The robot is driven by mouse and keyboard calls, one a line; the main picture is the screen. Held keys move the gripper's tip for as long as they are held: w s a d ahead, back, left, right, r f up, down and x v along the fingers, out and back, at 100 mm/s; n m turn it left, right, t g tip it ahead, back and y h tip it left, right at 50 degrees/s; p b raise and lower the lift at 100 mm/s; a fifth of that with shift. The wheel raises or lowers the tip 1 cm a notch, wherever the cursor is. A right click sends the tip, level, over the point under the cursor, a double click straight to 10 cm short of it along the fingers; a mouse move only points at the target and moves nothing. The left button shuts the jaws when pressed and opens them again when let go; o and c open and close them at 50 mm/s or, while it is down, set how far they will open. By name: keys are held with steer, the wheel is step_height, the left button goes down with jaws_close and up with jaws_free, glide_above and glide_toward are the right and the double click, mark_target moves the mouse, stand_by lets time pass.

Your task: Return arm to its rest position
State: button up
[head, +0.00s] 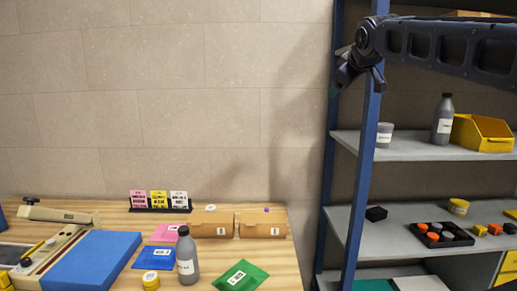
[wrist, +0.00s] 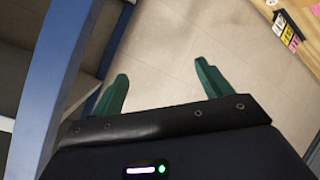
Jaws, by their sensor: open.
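My arm (head: 450,45) reaches in from the upper right in the head view, in front of the blue shelf frame. My gripper (head: 362,78) is at its end, high above the right end of the wooden table, near the blue post. In the wrist view my gripper (wrist: 160,85) shows two green fingers spread wide apart with nothing between them.
A blue shelf post (wrist: 62,70) stands close on the left in the wrist view. Grey shelves (head: 410,147) hold a bottle, a jar and a yellow bin. The wooden table (head: 285,272) carries boxes (head: 212,223), packets, a grey bottle (head: 187,258) and a press (head: 50,240).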

steer(key=s+d+f+m+g, duration=0.1)
steer(key=s+f+m+g, duration=0.1)
steer(key=f, duration=0.9)
steer(key=s+d+f+m+g, duration=0.1)
steer(key=s+f+m+g, duration=0.2)
steer(key=s+f, duration=0.3)
steer(key=s+d+f+m+g, duration=0.1)
steer(key=s+f+m+g, duration=0.1)
steer(key=f, duration=1.4)
steer(key=s+m, duration=0.1)
steer(key=s, duration=0.1)
steer(key=shift+s+f+m+g, duration=0.25)
steer(key=shift+s+m+g, duration=0.05)
steer(key=shift+s+m, duration=0.1)
